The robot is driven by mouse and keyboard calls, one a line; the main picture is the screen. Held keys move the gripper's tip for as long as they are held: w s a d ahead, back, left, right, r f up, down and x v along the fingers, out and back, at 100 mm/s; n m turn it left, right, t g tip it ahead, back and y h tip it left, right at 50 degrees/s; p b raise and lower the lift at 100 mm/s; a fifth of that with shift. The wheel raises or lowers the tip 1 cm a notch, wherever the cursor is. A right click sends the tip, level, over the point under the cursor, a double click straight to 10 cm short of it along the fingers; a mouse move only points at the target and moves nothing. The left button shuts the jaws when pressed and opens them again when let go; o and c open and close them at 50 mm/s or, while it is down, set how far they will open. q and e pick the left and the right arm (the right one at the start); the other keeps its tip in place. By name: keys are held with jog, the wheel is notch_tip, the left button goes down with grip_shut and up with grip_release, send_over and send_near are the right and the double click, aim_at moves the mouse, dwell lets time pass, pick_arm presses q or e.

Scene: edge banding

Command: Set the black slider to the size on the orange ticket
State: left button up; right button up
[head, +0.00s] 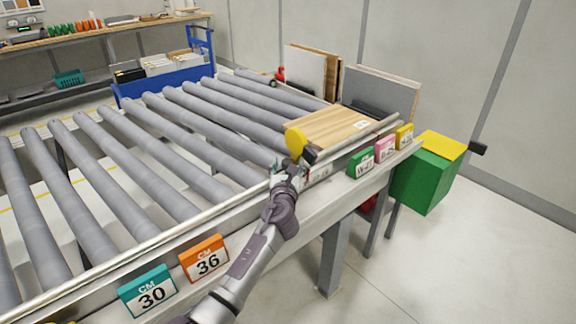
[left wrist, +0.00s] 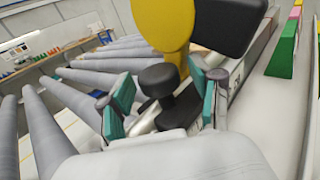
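The orange ticket (head: 205,258) on the front rail reads 36 CM. At the far part of that rail, a black block (head: 310,156) shows beside a yellow disc (head: 295,142); I take these as parts of the black slider. My left gripper (head: 285,168) is right at them. In the left wrist view, its two teal-padded fingers (left wrist: 163,105) stand apart, with a black knob (left wrist: 158,80) between or just beyond them; contact cannot be told. The yellow disc (left wrist: 163,22) and black block (left wrist: 228,22) rise behind the knob. My right gripper is not in view.
A teal ticket (head: 150,294) reading 30 hangs left of the orange one. Green (head: 361,163), pink (head: 385,147) and yellow (head: 404,136) tickets line the rail's far end. A wooden board (head: 325,127) lies behind the rail. A green box (head: 425,180) stands right.

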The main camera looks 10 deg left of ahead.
pick_arm(q)
jog(key=s+d, duration=0.1)
jog(key=s, duration=1.1)
jog(key=shift+d, duration=0.2)
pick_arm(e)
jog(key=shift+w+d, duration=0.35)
pick_arm(q)
jog(key=shift+f, duration=0.1)
